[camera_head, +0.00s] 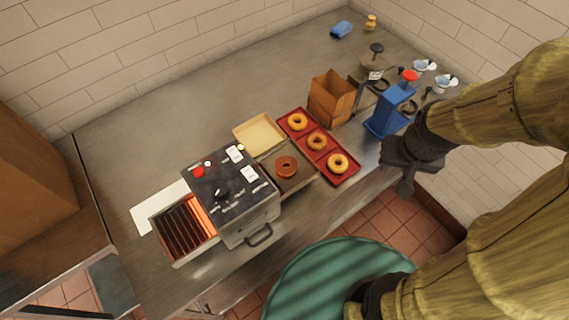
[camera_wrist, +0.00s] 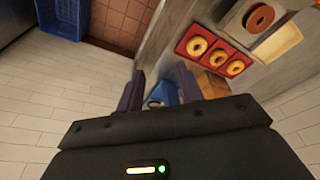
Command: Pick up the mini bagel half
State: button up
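Three golden bagel pieces sit in a row on a red tray (camera_head: 348,178): a far one (camera_head: 297,121), a middle one (camera_head: 316,141) and a near one (camera_head: 337,163). A browner bagel piece (camera_head: 286,166) lies on the toaster's flat end plate (camera_head: 300,181). I cannot tell which piece is the mini half. My gripper (camera_head: 404,182) is to the right of the red tray, near the counter's front edge. In the wrist view its two fingers (camera_wrist: 162,88) stand apart with nothing gripped between them. The tray (camera_wrist: 187,53) and brown piece (camera_wrist: 260,18) show there at upper right.
A toaster (camera_head: 230,190) with glowing slots stands left of the bagels. A cream board (camera_head: 258,133) and an open cardboard box (camera_head: 331,98) are behind them. A blue device (camera_head: 388,112) stands close to my gripper. The counter's back left (camera_head: 170,110) is clear.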

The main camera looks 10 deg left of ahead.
jog(key=o, duration=0.6)
jog(key=shift+w+a, duration=0.1)
jog(key=shift+a, duration=0.05)
jog(key=shift+o, duration=1)
jog(key=w+a+n+g+p, duration=0.1)
jog(key=w+a, duration=0.4)
jog(key=a, duration=0.6)
jog(key=shift+w+f+n+y, duration=0.15)
jog(key=shift+f+n+y, duration=0.2)
jog(key=shift+n, duration=0.45)
jog(key=a+f+n+p, duration=0.1)
jog(key=a+n, duration=0.1)
jog(key=a, duration=1.1)
jog(key=shift+w+a+f+n+p, duration=0.2)
jog(key=shift+a+n+p, duration=0.15)
jog(key=shift+a+n, duration=0.05)
jog(key=f, duration=0.4)
jog(key=w+f+p, duration=0.1)
jog(key=f, duration=0.3)
jog(key=f+p, duration=0.1)
jog(key=f, duration=0.3)
jog(key=shift+w+a, duration=0.15)
jog(key=shift+a, duration=0.15)
jog(key=shift+f, duration=0.1)
